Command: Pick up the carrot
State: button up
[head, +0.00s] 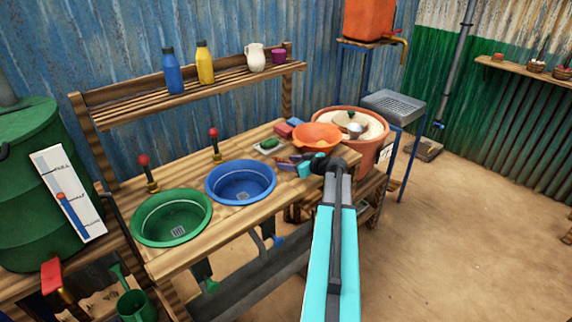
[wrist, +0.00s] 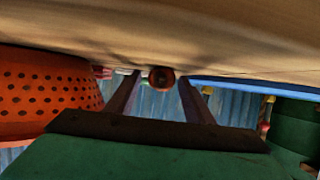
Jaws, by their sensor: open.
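A small round reddish-brown end with a dark middle (wrist: 161,78) shows between my fingers in the wrist view. It may be the carrot seen end-on, but its full shape is hidden. In the head view I cannot make out the carrot clearly. My gripper (head: 284,160) is low over the right part of the wooden counter (head: 236,222), its dark fingers pointing left. In the wrist view my gripper (wrist: 156,82) has its two fingers apart, one on each side of the round end. No contact with it can be made out.
An orange colander (head: 318,133) stands close to my gripper; its perforated side fills the left of the wrist view (wrist: 45,92). A blue basin (head: 240,182) and a green basin (head: 171,217) sit further left. A green soap-like item (head: 269,143) lies behind my gripper.

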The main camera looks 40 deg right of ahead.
jog(key=c, duration=1.1)
jog(key=shift+r, duration=0.15)
jog(key=shift+r+b, duration=0.45)
jog(key=shift+r, duration=0.6)
jog(key=s+a+r+b, duration=0.1)
jog(key=s+a, duration=0.1)
jog(key=s, duration=0.2)
jog(key=s+a+b, duration=0.1)
jog(key=s+a, duration=0.2)
jog(key=s, duration=0.2)
jog(key=s+a+r+b, duration=0.1)
jog(key=s+a, duration=0.1)
jog(key=s, duration=0.3)
jog(key=shift+a+r+b, duration=0.3)
jog(key=shift+a+b, duration=0.05)
